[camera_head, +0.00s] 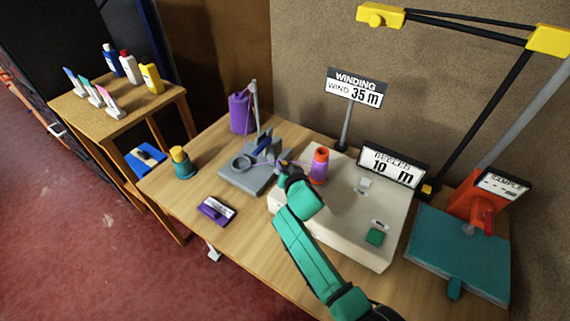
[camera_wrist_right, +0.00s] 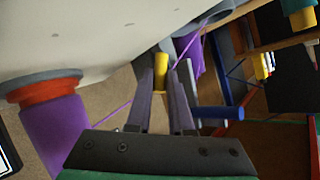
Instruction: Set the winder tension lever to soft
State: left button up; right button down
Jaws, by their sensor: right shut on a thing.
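The grey winder (camera_head: 250,176) stands on the wooden table, with a blue part (camera_head: 262,146) rising from it. My right gripper (camera_head: 284,170) is at the winder's right side. In the right wrist view its two grey fingers are shut on a small yellow piece (camera_wrist_right: 160,74), which looks like the knob of the tension lever. A blue cylinder (camera_wrist_right: 219,112) lies just right of the fingers. The lever's setting and any soft mark cannot be read. My left gripper is not in view.
A cream machine (camera_head: 340,205) with an orange and purple cone (camera_head: 319,166) is right of the winder. A purple thread runs past my gripper.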

jog(key=c, duration=0.8)
grip_release()
jog(key=shift+s, duration=0.15)
jog(key=v, duration=1.4)
jog(key=shift+s+d+r, duration=0.1)
jog(key=shift+s+r, duration=0.05)
jog(key=shift+r, duration=0.05)
